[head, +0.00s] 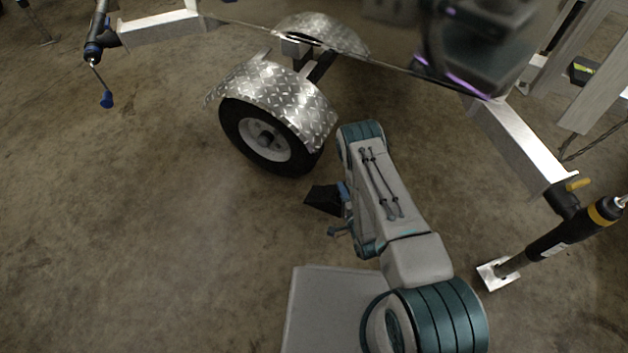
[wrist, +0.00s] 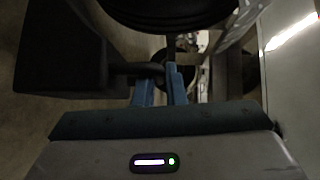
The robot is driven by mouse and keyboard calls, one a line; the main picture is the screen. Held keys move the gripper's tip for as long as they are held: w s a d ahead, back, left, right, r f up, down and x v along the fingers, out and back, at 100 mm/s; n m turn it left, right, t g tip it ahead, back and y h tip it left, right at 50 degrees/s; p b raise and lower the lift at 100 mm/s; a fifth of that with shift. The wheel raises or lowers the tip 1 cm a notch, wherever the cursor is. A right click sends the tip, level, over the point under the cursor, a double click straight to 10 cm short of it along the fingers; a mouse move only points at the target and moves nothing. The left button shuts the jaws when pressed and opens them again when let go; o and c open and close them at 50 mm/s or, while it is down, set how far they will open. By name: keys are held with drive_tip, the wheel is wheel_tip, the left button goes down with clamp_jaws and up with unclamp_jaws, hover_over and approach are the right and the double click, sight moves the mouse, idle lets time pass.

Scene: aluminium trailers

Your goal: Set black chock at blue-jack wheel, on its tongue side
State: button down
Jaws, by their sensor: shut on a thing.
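The black chock (head: 323,199) is held by its side handle in my gripper (head: 344,192), just above or at floor level; the gap is hard to judge. In the wrist view the chock (wrist: 62,45) is left of the blue fingertips (wrist: 160,88), which close on its dark handle. A tyre with a grey rim (head: 264,136) under a diamond-plate fender (head: 283,95) stands up and left of the chock, apart from it. The tyre also shows in the wrist view (wrist: 165,10). The jack with a blue handle end (head: 97,45) is at the upper left.
A second jack with a yellow band (head: 560,235) stands at the right on a metal foot, by an aluminium beam (head: 525,140). A dark blurred body hangs over the top right. Bare concrete floor (head: 150,220) lies open left of the wheel.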

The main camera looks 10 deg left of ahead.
drive_tip(key=shift+w+d+r, duration=0.1)
drive_tip(key=shift+w+r, duration=0.05)
drive_tip(key=shift+w+r+t, duration=0.1)
drive_tip(key=shift+r+t, duration=0.05)
drive_tip(key=shift+t, duration=0.15)
drive_tip(key=shift+w, duration=0.2)
drive_tip(key=w+a+f+b, duration=0.6)
drive_tip(key=w+f+b, duration=0.1)
drive_tip(key=w, duration=0.5)
drive_tip(key=shift+f+b, duration=0.4)
drive_tip(key=shift+b, duration=0.05)
drive_tip(key=shift+w, duration=0.1)
drive_tip(key=c, duration=1.5)
unclamp_jaws()
drive_tip(key=shift+f, duration=0.1)
